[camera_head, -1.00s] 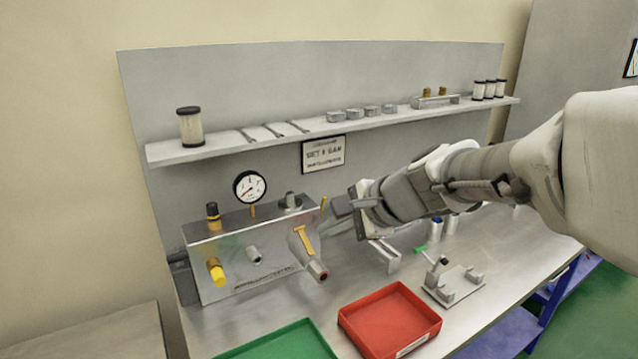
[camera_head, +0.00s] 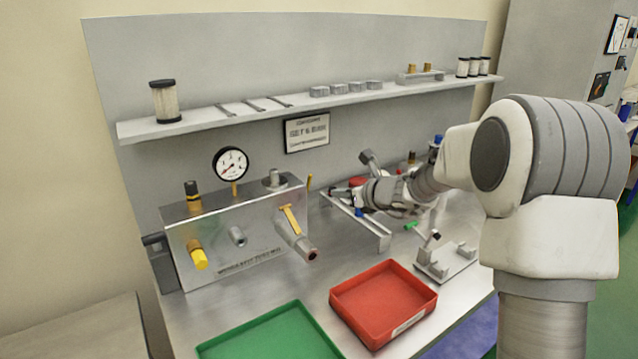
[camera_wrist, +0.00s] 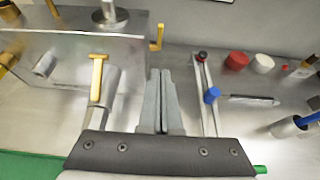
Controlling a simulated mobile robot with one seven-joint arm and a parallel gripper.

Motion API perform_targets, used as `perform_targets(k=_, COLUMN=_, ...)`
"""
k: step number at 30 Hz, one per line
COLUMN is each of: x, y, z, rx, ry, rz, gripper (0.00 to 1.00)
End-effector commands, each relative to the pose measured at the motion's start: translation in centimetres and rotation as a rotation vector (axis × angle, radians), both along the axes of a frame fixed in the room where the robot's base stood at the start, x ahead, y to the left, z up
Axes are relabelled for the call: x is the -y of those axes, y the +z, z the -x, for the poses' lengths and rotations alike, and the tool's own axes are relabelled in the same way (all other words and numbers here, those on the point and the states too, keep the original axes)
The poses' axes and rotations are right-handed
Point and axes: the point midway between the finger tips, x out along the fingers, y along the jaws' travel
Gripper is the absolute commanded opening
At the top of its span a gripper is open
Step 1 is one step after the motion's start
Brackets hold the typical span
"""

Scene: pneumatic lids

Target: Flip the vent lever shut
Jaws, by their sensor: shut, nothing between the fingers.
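A metal box (camera_head: 240,240) on the bench carries two yellow levers. One yellow lever (camera_head: 291,219) sits on the grey pipe fitting at the box's front right; it also shows in the wrist view (camera_wrist: 97,78). The other, a thin yellow lever (camera_head: 309,183), stands at the box's right end and shows bent and upright in the wrist view (camera_wrist: 157,38). I cannot tell which is the vent lever. My gripper (camera_head: 335,191) is right of the box, apart from both levers. In the wrist view its fingers (camera_wrist: 160,75) are together and empty, pointing just below the thin lever.
A pressure gauge (camera_head: 230,164) and a knob stand on the box. A red tray (camera_head: 383,304) and a green tray (camera_head: 270,335) lie in front. A rail stand (camera_head: 370,232) and a small fixture (camera_head: 445,262) are to the right. A shelf (camera_head: 300,100) runs above.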

Motion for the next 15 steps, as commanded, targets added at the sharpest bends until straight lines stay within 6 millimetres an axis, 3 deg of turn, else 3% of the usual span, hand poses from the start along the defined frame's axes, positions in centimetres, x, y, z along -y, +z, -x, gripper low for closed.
perform_targets(k=11, x=-3.6, y=-2.9, z=-5.2, rx=0.0, ry=0.003, rz=0.001, gripper=0.0)
perform_targets(k=15, x=-4.6, y=-1.8, z=-6.7, rx=0.002, ry=0.002, rz=0.001, gripper=0.0)
